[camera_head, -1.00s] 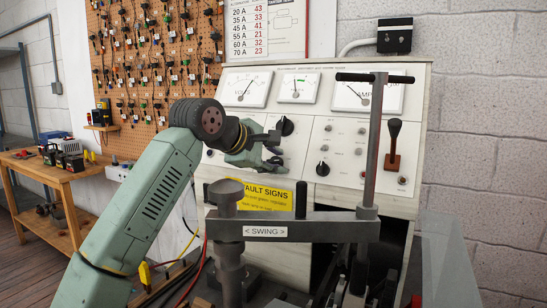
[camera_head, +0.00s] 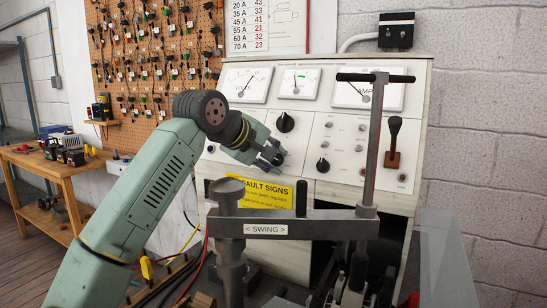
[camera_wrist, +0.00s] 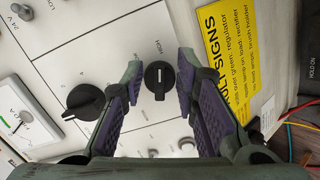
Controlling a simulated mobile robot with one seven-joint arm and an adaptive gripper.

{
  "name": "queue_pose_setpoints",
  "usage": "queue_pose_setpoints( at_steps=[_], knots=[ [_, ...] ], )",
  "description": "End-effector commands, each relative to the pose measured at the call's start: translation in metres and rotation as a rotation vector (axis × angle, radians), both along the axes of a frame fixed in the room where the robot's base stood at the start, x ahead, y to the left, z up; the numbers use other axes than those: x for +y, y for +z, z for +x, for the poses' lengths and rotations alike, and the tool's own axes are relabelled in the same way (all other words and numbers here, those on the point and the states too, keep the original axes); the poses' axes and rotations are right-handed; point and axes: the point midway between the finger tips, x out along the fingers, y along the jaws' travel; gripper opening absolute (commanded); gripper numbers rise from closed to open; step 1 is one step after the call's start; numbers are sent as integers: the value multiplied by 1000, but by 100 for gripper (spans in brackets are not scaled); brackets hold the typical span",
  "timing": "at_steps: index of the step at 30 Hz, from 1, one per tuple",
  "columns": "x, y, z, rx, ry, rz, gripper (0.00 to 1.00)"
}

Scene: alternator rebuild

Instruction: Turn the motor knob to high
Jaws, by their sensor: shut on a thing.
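The motor knob (camera_wrist: 159,82) is a round black knob with a white pointer line on the pale panel. In the wrist view it sits between my gripper's fingertips (camera_wrist: 159,78), with its line pointing up the picture toward the word HIGH. My gripper (camera_head: 271,157) is shut on the knob, one purple-padded finger on each side. In the head view the fingers reach the panel below the upper black knob (camera_head: 285,122) and mostly hide the motor knob. The exact finger contact is hard to see.
Another black knob (camera_wrist: 86,101) is beside the left finger in the wrist view. A lower black knob (camera_head: 323,165) is to the right. The yellow sign (camera_head: 265,194) is below my gripper. The SWING bar (camera_head: 320,228) and upright T-handle (camera_head: 375,130) stand in front of the panel.

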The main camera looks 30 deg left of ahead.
Motion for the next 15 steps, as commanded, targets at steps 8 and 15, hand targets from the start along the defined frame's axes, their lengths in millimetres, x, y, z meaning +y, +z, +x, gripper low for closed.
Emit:
queue_pose_setpoints(
  at_steps=[8, 15],
  knots=[
    [-1, 1, 0, -4, -3, 4, 0],
    [0, 1, 0, -2, -2, 3, 38]
  ],
)
